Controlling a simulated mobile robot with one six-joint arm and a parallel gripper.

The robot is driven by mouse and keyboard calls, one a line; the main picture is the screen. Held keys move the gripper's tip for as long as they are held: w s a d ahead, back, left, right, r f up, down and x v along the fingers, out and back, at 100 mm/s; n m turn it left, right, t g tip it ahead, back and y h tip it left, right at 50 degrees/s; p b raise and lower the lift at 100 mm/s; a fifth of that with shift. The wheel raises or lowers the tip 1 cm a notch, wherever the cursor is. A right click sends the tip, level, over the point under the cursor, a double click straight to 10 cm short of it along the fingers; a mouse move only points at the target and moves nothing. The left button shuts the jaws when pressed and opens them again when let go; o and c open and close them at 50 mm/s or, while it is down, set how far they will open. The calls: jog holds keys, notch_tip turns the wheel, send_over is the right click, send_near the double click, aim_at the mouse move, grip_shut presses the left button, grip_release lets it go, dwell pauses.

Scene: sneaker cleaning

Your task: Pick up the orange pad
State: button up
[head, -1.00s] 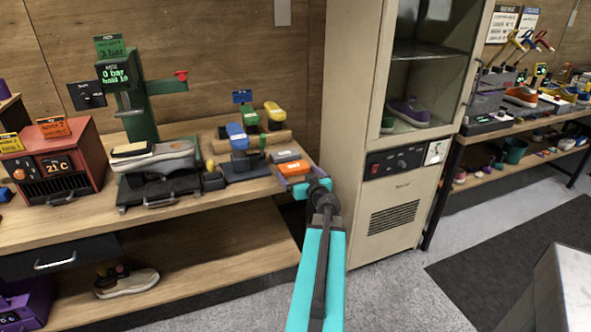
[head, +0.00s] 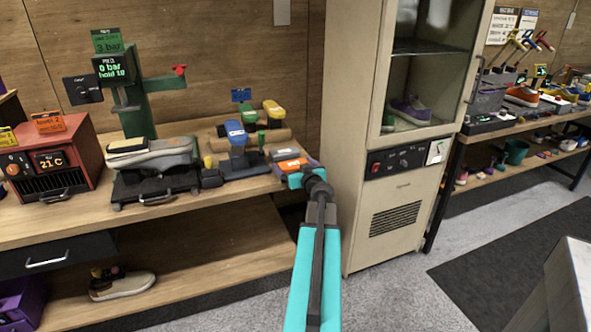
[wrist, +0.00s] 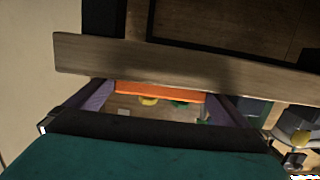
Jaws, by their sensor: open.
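The orange pad (head: 291,164) lies near the right front corner of the wooden bench, partly hidden by my gripper (head: 289,172) in the head view. My gripper is open, its purple fingers reaching over the bench corner at the pad. In the wrist view the pad shows as an orange strip (wrist: 160,88) between the two spread fingers of my gripper (wrist: 158,100). I cannot tell whether either finger touches it.
A white-topped block (head: 284,154) lies just behind the pad. A tall beige cabinet (head: 385,210) stands close on the right. The bench's front edge (wrist: 180,65) crosses the wrist view.

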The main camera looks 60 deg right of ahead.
aim_at(294, 164)
dwell(0.5)
jog(key=c, duration=0.9)
jog(key=shift+r+p, duration=0.3)
jog(key=shift+p, duration=0.1)
notch_tip(294, 164, up, 3)
jog(key=p, duration=0.5)
jog(key=shift+r+p, duration=0.15)
jog(key=shift+p, duration=0.25)
jog(key=s+a+p, duration=0.1)
jog(key=a+p, duration=0.1)
jog(key=a, duration=0.1)
jog(key=s+a+p, duration=0.1)
jog(key=a+p, duration=0.2)
jog(key=s+a+r+p, duration=0.1)
jog(key=a+p, duration=0.1)
jog(key=a, duration=0.2)
jog(key=shift+s+p, duration=0.35)
jog(key=shift+s, duration=0.05)
jog(key=a+p, duration=0.1)
jog(key=p, duration=0.2)
jog(key=a+p, duration=0.1)
jog(key=p, duration=0.3)
jog(key=shift+s+r, duration=0.15)
jog(key=shift+s, duration=0.25)
jog(key=shift+a+p, duration=0.1)
jog(key=shift+p, duration=0.25)
